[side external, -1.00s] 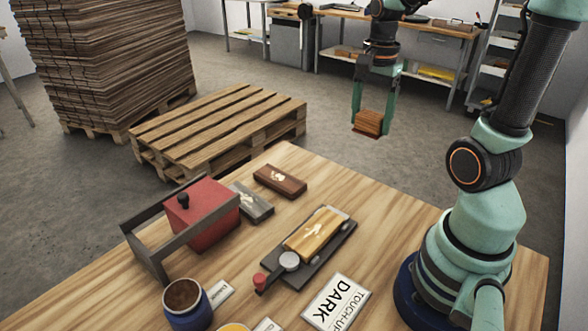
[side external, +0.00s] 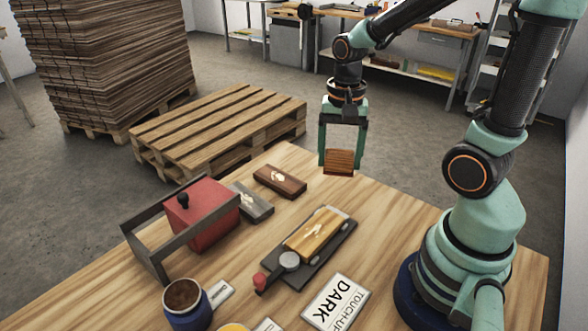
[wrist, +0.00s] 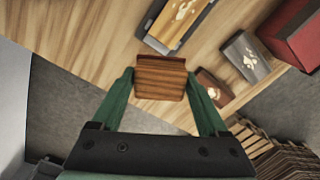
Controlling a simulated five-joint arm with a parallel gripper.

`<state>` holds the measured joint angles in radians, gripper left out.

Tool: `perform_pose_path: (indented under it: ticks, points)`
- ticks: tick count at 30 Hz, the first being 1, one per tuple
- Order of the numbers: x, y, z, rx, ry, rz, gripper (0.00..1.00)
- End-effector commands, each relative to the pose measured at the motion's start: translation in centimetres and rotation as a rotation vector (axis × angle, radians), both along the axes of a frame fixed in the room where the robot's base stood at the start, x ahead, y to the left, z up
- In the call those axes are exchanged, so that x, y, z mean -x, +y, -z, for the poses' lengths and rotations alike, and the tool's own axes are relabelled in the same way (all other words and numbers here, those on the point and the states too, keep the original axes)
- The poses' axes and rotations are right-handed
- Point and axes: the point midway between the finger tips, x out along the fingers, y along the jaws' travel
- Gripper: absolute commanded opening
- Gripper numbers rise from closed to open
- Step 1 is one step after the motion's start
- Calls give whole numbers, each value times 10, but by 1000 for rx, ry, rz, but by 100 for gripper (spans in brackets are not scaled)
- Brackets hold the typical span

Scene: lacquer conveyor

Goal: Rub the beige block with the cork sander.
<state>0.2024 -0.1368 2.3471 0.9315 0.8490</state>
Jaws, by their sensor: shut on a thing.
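My gripper (side external: 341,165) is shut on a brown, wood-striped block (side external: 339,157), which looks like the cork sander. It holds the sander in the air over the far right edge of the table. In the wrist view, the sander (wrist: 160,77) sits between the two green fingers. The beige block (side external: 316,234) is a yellowish wooden block with a pale mark on top, lying in a dark holder (side external: 276,262) on the table. It also shows at the top of the wrist view (wrist: 180,18), apart from the sander.
A dark brown block (side external: 280,181) and a grey block (side external: 252,203) lie behind the holder. A red box (side external: 203,217) with a dark frame stands left. A blue pot (side external: 187,304) and a "DARK" sign (side external: 336,300) are at the front. A pallet (side external: 218,128) stands beyond the table.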

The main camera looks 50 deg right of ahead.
Motion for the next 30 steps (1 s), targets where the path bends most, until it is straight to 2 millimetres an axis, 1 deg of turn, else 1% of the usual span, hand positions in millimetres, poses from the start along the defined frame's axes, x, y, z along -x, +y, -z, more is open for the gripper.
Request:
perform_pose_path:
  ticks: [1, 3, 6, 9, 17, 30]
  points:
    - [2, 14, 8, -1, 4, -71, 32]
    - [4, 27, 16, -1, 3, -148, 32]
    - [7, 39, 23, 0, 1, -225, 32]
    - [9, 45, 28, 0, 1, -263, 32]
    - [9, 46, 42, -1, 3, -268, 32]
    - [10, 46, 82, 0, 4, -266, 32]
